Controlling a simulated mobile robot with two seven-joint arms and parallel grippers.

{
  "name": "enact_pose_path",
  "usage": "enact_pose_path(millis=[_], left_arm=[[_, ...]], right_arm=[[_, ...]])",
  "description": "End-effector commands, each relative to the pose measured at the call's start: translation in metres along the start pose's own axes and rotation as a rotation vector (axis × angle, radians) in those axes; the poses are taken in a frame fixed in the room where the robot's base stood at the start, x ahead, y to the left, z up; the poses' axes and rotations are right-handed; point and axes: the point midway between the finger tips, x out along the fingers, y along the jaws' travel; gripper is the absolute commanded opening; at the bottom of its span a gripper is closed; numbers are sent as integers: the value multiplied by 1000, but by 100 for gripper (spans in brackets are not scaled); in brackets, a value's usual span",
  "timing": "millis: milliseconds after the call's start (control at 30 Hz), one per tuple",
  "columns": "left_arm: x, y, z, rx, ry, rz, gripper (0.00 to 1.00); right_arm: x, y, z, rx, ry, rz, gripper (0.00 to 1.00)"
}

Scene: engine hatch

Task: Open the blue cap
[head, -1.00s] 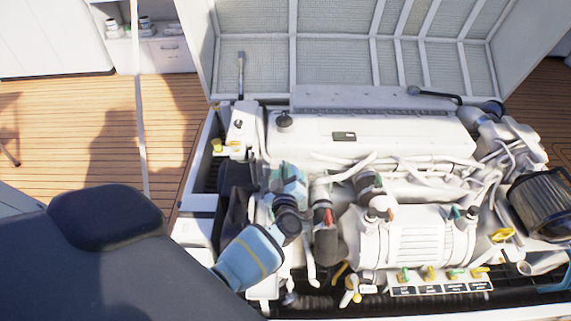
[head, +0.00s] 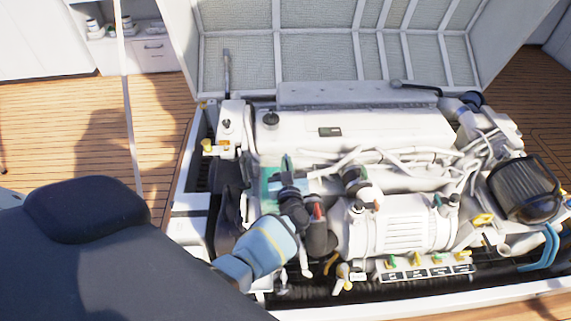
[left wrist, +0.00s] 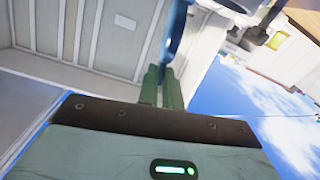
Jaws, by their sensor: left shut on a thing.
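My left gripper (head: 287,163) is over the left part of the white engine (head: 375,135), with its arm coming in from the lower left. In the left wrist view its green fingers (left wrist: 161,86) are close together around the lower end of a curved blue piece (left wrist: 177,32). This piece looks like part of the blue cap, but its full shape is out of frame. In the head view the gripper and wrist hide most of what is held. My right gripper is not in view.
A raised hatch lid (head: 330,45) stands behind the engine. A red-handled valve (head: 317,211) and dark hoses are close to the right of my left wrist. A row of coloured valves (head: 417,258) runs along the front. A black round filter (head: 524,188) is at the right.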

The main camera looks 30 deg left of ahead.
Motion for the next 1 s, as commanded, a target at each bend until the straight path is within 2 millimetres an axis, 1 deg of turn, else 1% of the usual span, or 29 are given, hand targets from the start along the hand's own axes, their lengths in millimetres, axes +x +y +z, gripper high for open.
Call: enact_pose_path(millis=[300, 333, 367, 400, 667, 767, 867, 1000], left_arm=[[-2, 0, 2, 1, -4, 0, 0], [-1, 0, 2, 1, -4, 0, 11], [-1, 0, 2, 1, -4, 0, 15], [-1, 0, 2, 1, -4, 0, 16], [-2, 0, 1, 0, -1, 0, 16], [-8, 0, 0, -2, -2, 0, 16], [-22, 0, 0, -2, -2, 0, 16], [-45, 1, 0, -2, -3, 0, 16]], right_arm=[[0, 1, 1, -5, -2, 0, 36], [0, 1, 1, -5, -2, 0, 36], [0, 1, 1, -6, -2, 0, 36], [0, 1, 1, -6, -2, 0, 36], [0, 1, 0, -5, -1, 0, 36], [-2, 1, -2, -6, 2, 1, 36], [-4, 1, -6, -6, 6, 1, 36], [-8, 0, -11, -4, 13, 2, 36]])
